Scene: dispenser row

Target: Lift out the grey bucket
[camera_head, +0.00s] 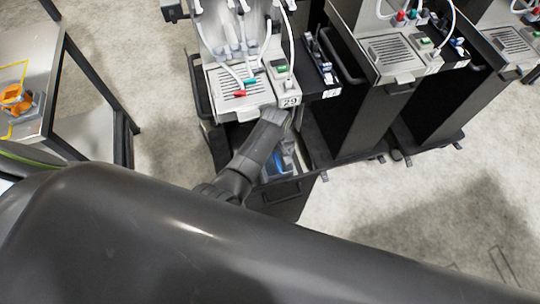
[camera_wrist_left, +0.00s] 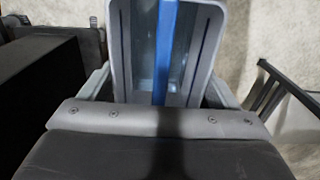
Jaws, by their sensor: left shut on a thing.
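The grey bucket (camera_wrist_left: 122,50) fills the upper middle of the left wrist view, open towards the camera, with a blue bar (camera_wrist_left: 165,50) running down its middle. In the head view a small part of the bucket (camera_head: 287,160) shows, grey and blue, just right of my left forearm, below the dispenser numbered 29 (camera_head: 288,101). My left gripper (camera_head: 276,118) is at the front of that dispenser, shut on the bucket. Its fingertips and the exact contact are hidden. My right gripper is not in view.
More dispensers (camera_head: 395,50) with black open stands are in a row to the right. A black drawer-like part (camera_head: 285,197) sticks out low beneath the dispenser. A metal table (camera_head: 30,65) with an orange item (camera_head: 14,97) stands at the left. The floor (camera_head: 400,210) at the lower right is clear.

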